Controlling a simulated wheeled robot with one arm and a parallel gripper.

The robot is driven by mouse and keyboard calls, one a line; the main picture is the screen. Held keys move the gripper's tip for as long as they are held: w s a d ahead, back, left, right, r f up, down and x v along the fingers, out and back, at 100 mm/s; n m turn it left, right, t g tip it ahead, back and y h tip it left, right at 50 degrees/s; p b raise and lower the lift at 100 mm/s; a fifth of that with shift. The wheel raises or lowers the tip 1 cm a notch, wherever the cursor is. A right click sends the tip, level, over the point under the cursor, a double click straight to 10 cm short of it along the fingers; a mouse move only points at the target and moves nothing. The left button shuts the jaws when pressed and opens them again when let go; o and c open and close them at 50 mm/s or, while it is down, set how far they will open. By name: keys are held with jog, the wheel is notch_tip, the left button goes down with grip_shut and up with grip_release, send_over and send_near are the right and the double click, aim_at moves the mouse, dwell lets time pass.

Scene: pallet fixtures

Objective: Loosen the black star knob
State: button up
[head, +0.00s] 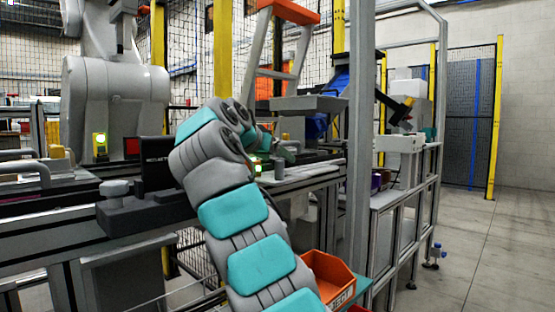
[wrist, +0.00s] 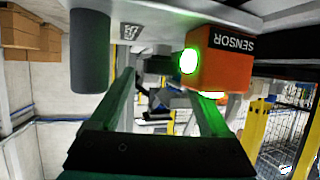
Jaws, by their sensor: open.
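I cannot make out a black star knob for certain in either view. In the wrist view my gripper (wrist: 165,88) is open, with its two fingers apart and nothing held between them. A small dark shape shows between the fingers, too unclear to name. An orange sensor box (wrist: 222,62) with a lit green lamp is close by the right finger, its lettering upside down. A dark grey cylinder (wrist: 90,52) is beside the left finger. In the head view my grey and teal arm reaches over the bench and mostly hides my gripper.
In the head view a dark block with a grey round knob (head: 114,188) sits on the bench rail left of my arm. An upright grey post (head: 360,130) stands to the right. An orange bin (head: 330,275) is low beside my arm. Floor at right is clear.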

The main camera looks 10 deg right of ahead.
jog(key=shift+w+d+f, duration=0.3)
jog(key=shift+w+d, duration=0.1)
jog(key=shift+w, duration=0.1)
jog(key=shift+c, duration=0.4)
grip_shut()
